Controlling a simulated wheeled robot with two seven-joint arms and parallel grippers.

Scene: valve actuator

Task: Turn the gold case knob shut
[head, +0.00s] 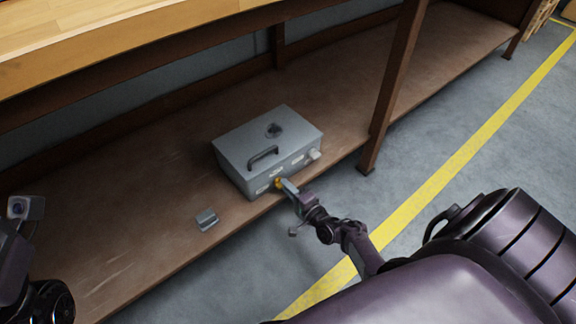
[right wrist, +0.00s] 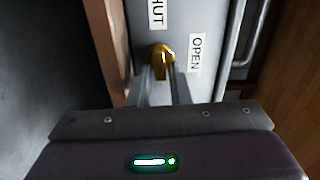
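The grey metal case (head: 240,150) sits on the low brown shelf, with a dark handle on its lid. The gold case knob (head: 277,183) is on its front face, and it also shows in the right wrist view (right wrist: 161,52). There a white label ending in "HUT" is above left of the knob and an "OPEN" label is on its right. My right gripper (head: 287,187) is at the knob. In the right wrist view its two fingers (right wrist: 161,78) are close together on either side of the knob's lower part. Only part of my left arm shows at lower left; its fingertips are not visible.
A small grey block (head: 207,219) lies on the brown shelf (head: 140,215) left of the case. A pale knob (head: 314,155) is at the case's right front. A brown post (head: 392,90) stands to the right. The wooden bench top (head: 90,35) is above.

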